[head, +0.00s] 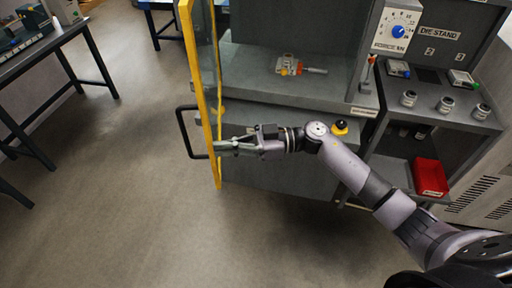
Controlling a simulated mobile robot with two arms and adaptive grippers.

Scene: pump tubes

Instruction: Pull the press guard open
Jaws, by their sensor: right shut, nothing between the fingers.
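The press guard (187,50) is a clear panel with a yellow frame. It stands swung out from the left side of the grey press (290,165), edge-on to me, so the press front is open. Its black bar handle (181,135) is on the guard's left, outer face. My right gripper (218,147) is shut and empty. Its fingertips are at the inner side of the yellow frame, across the guard from the handle; whether they touch it I cannot tell. My left gripper is not in view.
A yellow-black button (340,127) is on the press front. The die stand (457,112) with a red bin (430,177) is at right. Floor left of the guard is clear up to dark tables.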

